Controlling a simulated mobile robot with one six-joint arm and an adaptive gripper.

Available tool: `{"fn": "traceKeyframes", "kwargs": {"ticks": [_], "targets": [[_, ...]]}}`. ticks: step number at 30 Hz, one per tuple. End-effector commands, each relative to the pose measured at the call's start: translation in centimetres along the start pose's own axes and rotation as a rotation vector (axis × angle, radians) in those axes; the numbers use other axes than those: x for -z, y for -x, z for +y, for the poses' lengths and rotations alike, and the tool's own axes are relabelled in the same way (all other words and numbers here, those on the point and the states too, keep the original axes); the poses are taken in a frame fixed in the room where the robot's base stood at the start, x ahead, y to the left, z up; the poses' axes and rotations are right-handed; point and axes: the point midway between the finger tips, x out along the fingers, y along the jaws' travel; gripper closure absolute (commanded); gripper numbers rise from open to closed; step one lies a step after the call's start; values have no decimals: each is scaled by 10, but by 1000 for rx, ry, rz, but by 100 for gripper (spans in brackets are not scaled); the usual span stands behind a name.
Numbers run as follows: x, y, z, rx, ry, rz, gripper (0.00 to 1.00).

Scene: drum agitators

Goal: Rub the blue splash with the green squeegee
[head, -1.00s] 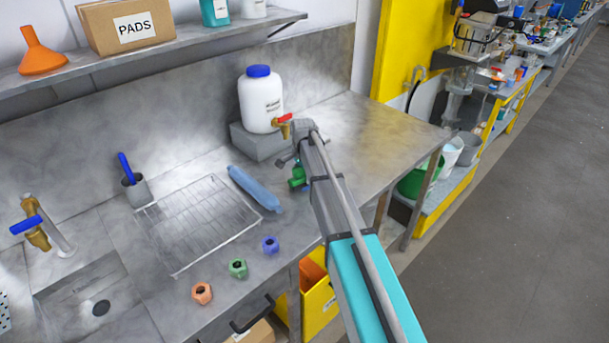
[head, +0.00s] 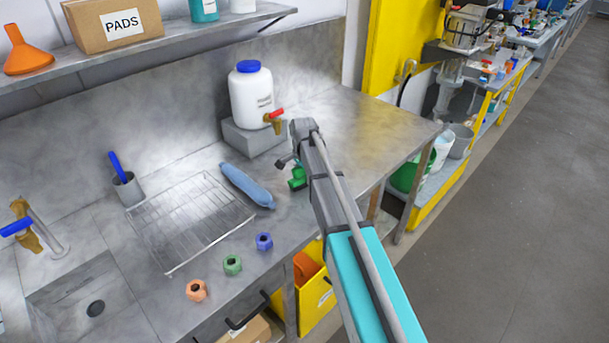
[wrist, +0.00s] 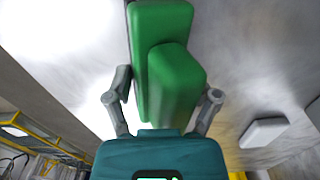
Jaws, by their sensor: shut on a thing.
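My gripper (wrist: 165,97) is shut on the green squeegee (wrist: 177,85), which lies between its two fingers in the wrist view. In the head view, my arm reaches over the right part of the steel counter (head: 330,122), and a green bit of the squeegee (head: 298,179) shows beside the wrist. Most of the squeegee is hidden there by my arm. I cannot tell if it touches the counter. I cannot make out a flat blue splash for sure. A long, rounded blue thing (head: 246,186) lies on the counter left of my gripper.
A white jug (head: 252,98) with a red-handled tap stands on a grey block (head: 247,139) behind my gripper. A wire rack (head: 185,225), a sink (head: 75,290) and three coloured nuts (head: 233,265) are to the left. The counter's right end is mostly clear.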

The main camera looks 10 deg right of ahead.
Motion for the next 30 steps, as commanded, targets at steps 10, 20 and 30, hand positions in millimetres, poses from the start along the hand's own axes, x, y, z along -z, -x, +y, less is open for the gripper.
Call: {"fn": "traceKeyframes", "kwargs": {"ticks": [10,20,30], "targets": [[0,12,0,1,0,0,86],[0,36,0,1,0,0,86],[0,58,0,1,0,0,86]]}}
